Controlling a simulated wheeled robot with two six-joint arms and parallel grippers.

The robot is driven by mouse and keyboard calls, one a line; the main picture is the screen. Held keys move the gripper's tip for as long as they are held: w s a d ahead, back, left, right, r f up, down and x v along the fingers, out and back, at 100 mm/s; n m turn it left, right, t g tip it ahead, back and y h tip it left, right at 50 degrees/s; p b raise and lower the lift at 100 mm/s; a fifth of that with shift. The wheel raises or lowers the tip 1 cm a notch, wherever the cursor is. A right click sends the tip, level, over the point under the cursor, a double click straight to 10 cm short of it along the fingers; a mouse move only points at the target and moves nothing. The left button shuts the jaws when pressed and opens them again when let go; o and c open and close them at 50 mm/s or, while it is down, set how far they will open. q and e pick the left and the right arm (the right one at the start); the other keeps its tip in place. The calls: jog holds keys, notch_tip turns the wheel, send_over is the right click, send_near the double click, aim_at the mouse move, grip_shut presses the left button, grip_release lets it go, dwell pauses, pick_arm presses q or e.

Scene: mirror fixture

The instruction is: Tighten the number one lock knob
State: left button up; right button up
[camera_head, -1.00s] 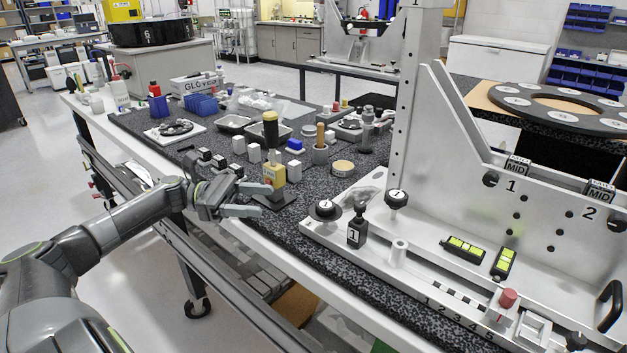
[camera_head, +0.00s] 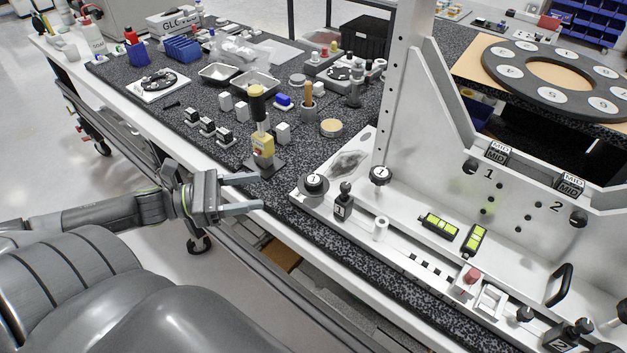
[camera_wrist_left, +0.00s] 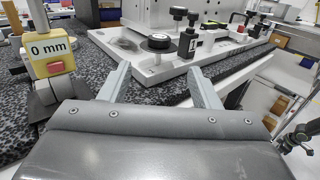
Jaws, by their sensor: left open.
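In the left wrist view the round knob (camera_wrist_left: 159,42) shows beyond the gap between the fingers (camera_wrist_left: 158,68). My right gripper is out of view.
A yellow gauge stand (camera_head: 263,148) is close behind my left gripper; it reads 0 mm in the wrist view (camera_wrist_left: 50,55). Small blocks, trays (camera_head: 220,74) and blue bins (camera_head: 183,48) fill the speckled table behind. Two green-yellow levels (camera_head: 440,226) lie on the fixture.

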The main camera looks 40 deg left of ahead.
pick_arm(q)
jog(key=b, duration=0.4)
send_near(313, 179)
jog(key=x, duration=0.4)
jog(key=shift+w+d+f, duration=0.25)
jog(key=shift+f, duration=0.1)
jog(key=shift+x, duration=1.15)
jog(key=shift+w+d+r+p, duration=0.15)
jog(key=shift+w+d+p, duration=0.25)
jog(key=shift+w+d, duration=0.1)
jog(key=shift+p+x, duration=0.3)
jog(key=shift+x, duration=0.55)
